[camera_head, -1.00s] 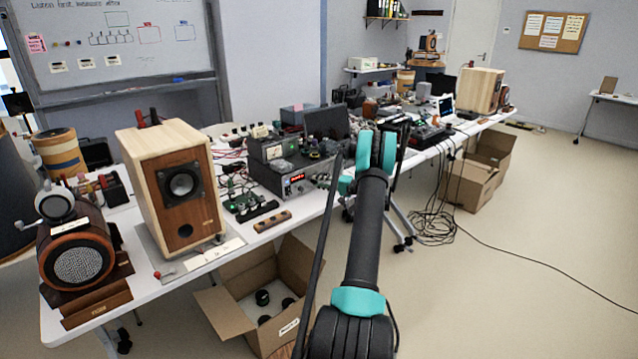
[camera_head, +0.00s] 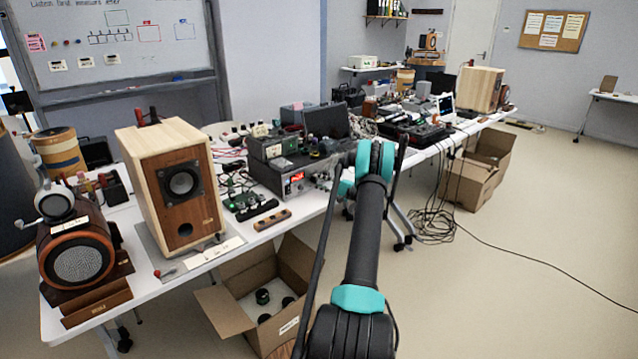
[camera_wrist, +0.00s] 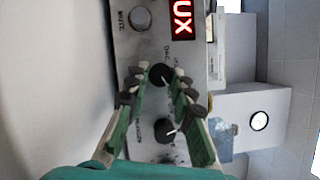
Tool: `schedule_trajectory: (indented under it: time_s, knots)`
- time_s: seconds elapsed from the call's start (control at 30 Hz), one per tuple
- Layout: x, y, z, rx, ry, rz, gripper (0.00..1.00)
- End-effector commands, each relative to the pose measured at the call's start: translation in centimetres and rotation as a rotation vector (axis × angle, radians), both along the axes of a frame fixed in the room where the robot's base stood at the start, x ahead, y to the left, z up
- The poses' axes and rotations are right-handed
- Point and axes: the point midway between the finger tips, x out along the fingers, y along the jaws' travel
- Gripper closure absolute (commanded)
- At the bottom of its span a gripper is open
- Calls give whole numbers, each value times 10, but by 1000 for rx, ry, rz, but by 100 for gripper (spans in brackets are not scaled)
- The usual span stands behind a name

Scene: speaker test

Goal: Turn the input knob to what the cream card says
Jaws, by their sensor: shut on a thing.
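In the wrist view, my gripper (camera_wrist: 158,82) is shut on a black knob (camera_wrist: 159,73), a fingertip on either side of it. Small source labels, partly hidden, surround this knob, which I take to be the input knob. A white pointer line on it runs toward the lower right. The red display (camera_wrist: 183,18) above shows "UX", its start cut off. In the head view, the grey unit with the red display (camera_head: 293,186) stands on the bench, and my arm hides most of the gripper. Pale cards lie near the speaker (camera_head: 213,252); their writing is too small to read, and I cannot tell which is the cream card.
A second black knob (camera_wrist: 165,130) sits below the held one, and a silver knob (camera_wrist: 140,18) above it. A wooden speaker (camera_head: 181,190) stands left on the bench. An open carton (camera_head: 262,300) is under the bench edge. Cables (camera_head: 435,225) lie on the floor.

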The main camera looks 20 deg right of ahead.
Motion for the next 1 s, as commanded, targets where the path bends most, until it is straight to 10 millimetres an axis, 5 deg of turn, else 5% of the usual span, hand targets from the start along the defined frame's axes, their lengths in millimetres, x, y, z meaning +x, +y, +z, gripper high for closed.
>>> schedule_trajectory:
  time_s: [0.27, 0.3, 0.43, 0.77, 1.0]
  knots:
    - [0, -1, -1, -2, 1, -3, 100]
    - [0, -1, -1, -2, 1, -3, 72]
    - [0, -1, 0, -2, 1, -2, 56]
    - [-1, -2, 0, -1, 0, -2, 56]
    - [-25, -24, -4, -2, 0, -4, 56]
